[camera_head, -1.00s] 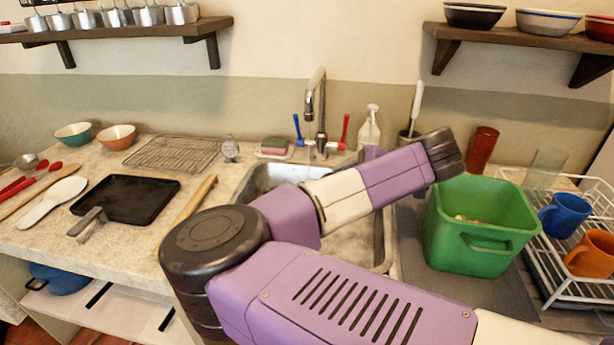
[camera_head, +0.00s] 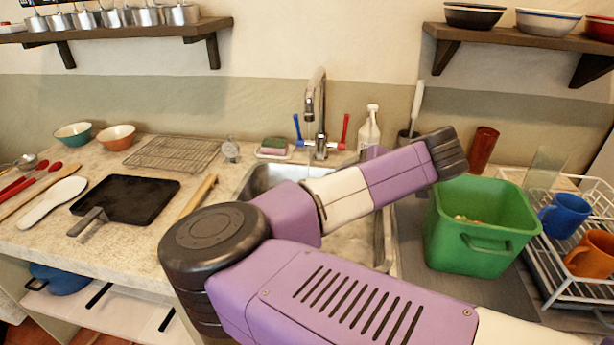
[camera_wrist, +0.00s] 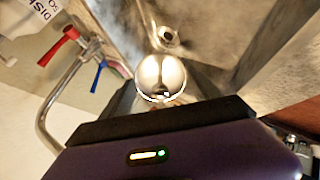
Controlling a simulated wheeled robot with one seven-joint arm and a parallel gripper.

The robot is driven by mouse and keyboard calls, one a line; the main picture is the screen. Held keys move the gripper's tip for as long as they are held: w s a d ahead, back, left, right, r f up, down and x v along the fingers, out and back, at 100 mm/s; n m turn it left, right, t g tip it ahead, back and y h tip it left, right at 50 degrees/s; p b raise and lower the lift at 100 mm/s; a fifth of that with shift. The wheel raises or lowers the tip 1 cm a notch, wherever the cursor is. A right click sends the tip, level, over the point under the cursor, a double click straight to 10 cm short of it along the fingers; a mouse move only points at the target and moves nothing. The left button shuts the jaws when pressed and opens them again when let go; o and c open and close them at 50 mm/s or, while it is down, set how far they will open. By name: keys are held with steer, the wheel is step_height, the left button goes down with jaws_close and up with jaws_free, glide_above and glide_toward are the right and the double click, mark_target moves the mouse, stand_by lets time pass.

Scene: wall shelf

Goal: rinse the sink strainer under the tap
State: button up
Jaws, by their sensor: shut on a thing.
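My gripper (camera_wrist: 160,92) is shut on a shiny round metal piece, which I take to be the sink strainer (camera_wrist: 160,76), in the wrist view. The strainer is over the sink basin, with the drain (camera_wrist: 166,38) seen beyond it. The tap (camera_head: 318,105) stands behind the sink (camera_head: 262,180), with a blue lever and a red lever. In the head view my arm hides the gripper, the strainer and part of the basin.
A soap bottle (camera_head: 369,128) and a sponge (camera_head: 274,146) are beside the tap. A green bin (camera_head: 482,250) and a dish rack (camera_head: 570,285) with mugs are on the right. A black tray (camera_head: 128,200), wire rack (camera_head: 172,153) and utensils lie on the left counter.

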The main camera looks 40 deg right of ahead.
steer(key=shift+v, duration=2.95)
steer(key=shift+f, duration=0.1)
